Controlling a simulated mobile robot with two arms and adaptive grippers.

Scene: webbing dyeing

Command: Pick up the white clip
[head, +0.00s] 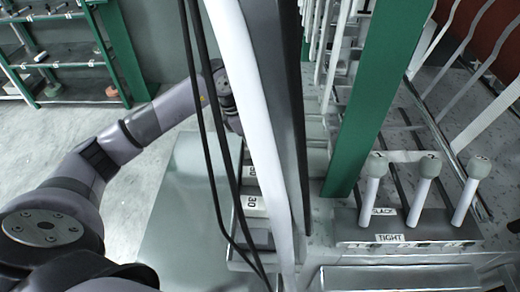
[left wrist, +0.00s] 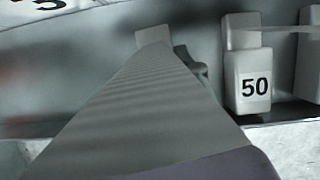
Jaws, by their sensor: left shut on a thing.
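My left arm reaches from the lower left to the tray in the head view. Its gripper is mostly hidden there behind a white post. In the left wrist view a pale ribbed tapering form runs up the middle, with a dark finger part of my left gripper (left wrist: 188,62) beside its far end. The gripper is shut on a pale piece, seemingly the white clip (left wrist: 153,36), whose outline is hard to make out. A white block marked 50 (left wrist: 248,80) stands apart to its right. My right gripper is not in view.
White blocks marked 30 (head: 252,202) sit in a metal tray behind the post (head: 250,100) and dark cables. A green upright (head: 372,90) and three grey-knobbed levers (head: 424,188) stand to the right. Green shelving (head: 75,60) is far left; floor between is clear.

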